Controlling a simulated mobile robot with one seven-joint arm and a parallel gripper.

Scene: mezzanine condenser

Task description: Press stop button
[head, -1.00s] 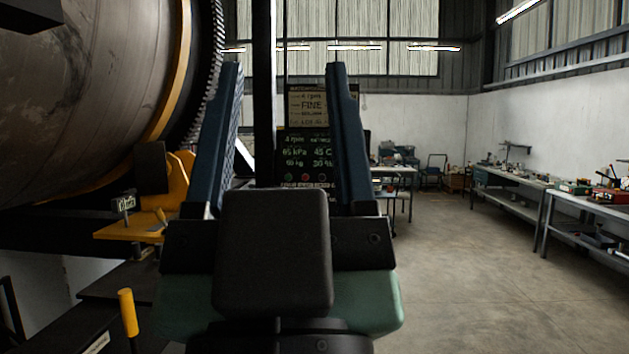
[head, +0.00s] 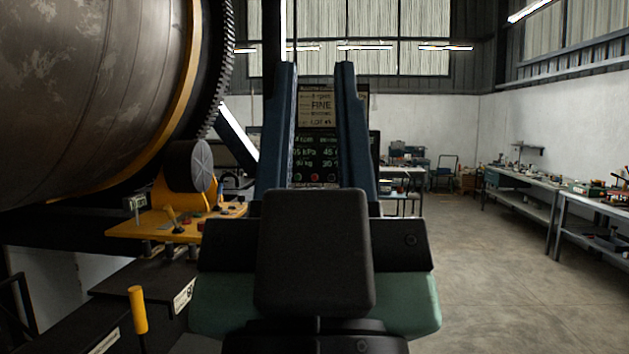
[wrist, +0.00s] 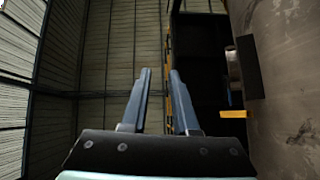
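The control panel (head: 315,147) stands upright behind my gripper, with a lit readout seen between the fingers. A yellow console (head: 153,226) at the left, under the big drum, carries small levers and a small red part. My gripper (head: 318,68) points forward and up, its two blue fingers apart with a narrower gap and nothing between them. The fingers also show in the wrist view (wrist: 160,75), with empty space between them.
The big drum (head: 90,90) with its toothed ring fills the upper left. A yellow handle (head: 138,310) stands at the lower left. Workbenches (head: 520,195) line the right wall. The concrete floor (head: 480,270) at the right is clear.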

